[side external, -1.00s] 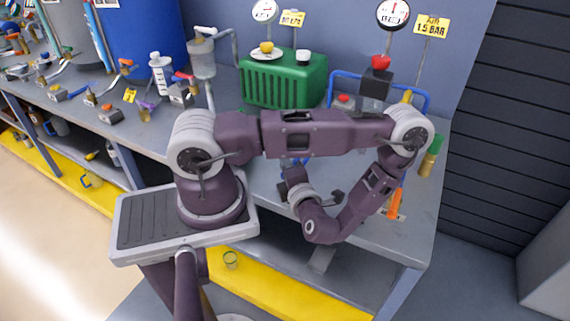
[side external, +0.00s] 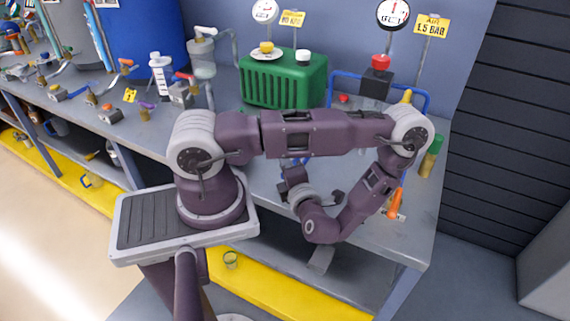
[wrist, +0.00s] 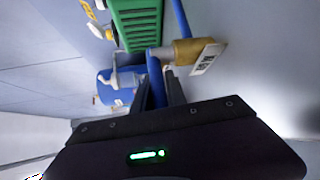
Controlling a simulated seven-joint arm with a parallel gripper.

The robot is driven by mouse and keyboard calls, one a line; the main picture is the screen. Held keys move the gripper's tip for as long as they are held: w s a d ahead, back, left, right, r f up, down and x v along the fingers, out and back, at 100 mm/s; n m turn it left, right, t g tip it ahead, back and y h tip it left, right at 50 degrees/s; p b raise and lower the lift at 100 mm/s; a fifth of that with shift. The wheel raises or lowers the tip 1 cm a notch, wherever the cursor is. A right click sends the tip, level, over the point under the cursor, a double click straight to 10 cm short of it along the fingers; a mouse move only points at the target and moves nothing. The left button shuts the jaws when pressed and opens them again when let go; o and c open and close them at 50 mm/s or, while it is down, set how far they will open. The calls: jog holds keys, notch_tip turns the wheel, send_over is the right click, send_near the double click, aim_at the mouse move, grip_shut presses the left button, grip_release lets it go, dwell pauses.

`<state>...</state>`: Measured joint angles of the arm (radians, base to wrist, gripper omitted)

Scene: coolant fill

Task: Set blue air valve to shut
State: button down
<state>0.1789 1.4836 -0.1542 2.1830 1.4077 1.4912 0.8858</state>
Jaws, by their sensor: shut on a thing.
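The blue air valve shows in the wrist view as a blue lever (wrist: 155,74) on a brass body (wrist: 189,52), with a small white tag beside it. My gripper (wrist: 162,88) has its two dark fingers closed around the blue lever. The lever runs from between the fingers towards the brass body. In the side view my wrist is bent under my upper arm, which hides the fingertips. A small patch of blue (side external: 290,162) shows just below that arm link; I cannot tell how much of the valve it is.
A green ribbed box (side external: 283,80) stands behind my arm, with a yellow and a white cap on top. An orange handle (side external: 396,204) lies near the bench's right end. A yellow air sign (side external: 432,25) and a gauge (side external: 392,13) are behind. Several small fittings crowd the left bench.

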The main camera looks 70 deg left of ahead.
jog(key=m+t, duration=0.1)
jog(key=t, duration=0.1)
jog(key=a+m+t, duration=0.1)
jog(key=m+t, duration=0.1)
jog(key=shift+s+h, duration=0.15)
jog(key=shift+h, duration=0.15)
jog(key=shift+a+m+t+h, duration=0.25)
jog(key=shift+m+t+h, duration=0.15)
jog(key=shift+m+t, duration=0.55)
jog(key=c, duration=1.3)
grip_release()
jog(key=shift+c, duration=0.2)
jog(key=shift+n, duration=0.35)
